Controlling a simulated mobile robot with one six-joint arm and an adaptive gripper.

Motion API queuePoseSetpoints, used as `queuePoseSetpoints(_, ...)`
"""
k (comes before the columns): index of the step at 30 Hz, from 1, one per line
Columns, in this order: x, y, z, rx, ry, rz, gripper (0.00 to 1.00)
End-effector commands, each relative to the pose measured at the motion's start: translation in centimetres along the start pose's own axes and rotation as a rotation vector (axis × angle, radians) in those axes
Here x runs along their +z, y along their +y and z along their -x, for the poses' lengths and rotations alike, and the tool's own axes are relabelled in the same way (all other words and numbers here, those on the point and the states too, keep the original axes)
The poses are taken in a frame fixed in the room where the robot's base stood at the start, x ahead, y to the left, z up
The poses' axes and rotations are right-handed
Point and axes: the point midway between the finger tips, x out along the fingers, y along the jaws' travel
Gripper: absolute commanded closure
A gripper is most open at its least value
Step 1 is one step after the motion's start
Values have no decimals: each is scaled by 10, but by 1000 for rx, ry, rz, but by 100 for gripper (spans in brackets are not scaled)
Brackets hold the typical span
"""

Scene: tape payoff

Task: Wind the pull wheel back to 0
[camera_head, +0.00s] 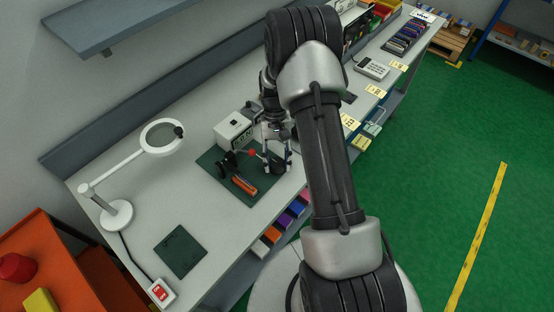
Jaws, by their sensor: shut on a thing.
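My gripper (276,158) points down over the right side of a dark green mat (213,163) on the bench. Its fingers are closed around a dark part at the mat's right edge, which appears to be the pull wheel (278,168); the fingers hide much of it. A small red piece (252,153) lies just left of the fingers. A black stand (228,163) and an orange bar (244,185) are on the mat. A pale box (234,131) with a dark display stands behind; its reading is too small to tell.
A white magnifier lamp (118,214) stands at left. A second green mat (180,252) and a red-and-white switch box (161,292) lie near the front left. Coloured bins (284,222) hang along the bench's front edge. The bench between lamp and mat is clear.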

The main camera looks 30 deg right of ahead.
Motion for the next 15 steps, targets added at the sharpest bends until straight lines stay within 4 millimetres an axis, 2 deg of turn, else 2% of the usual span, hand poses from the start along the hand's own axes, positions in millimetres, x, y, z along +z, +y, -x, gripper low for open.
queuePoseSetpoints(9,1,0,-1,1,-2,1,82)
queuePoseSetpoints(10,1,0,-1,1,-3,1,57)
queuePoseSetpoints(15,0,0,-1,1,-2,1,46)
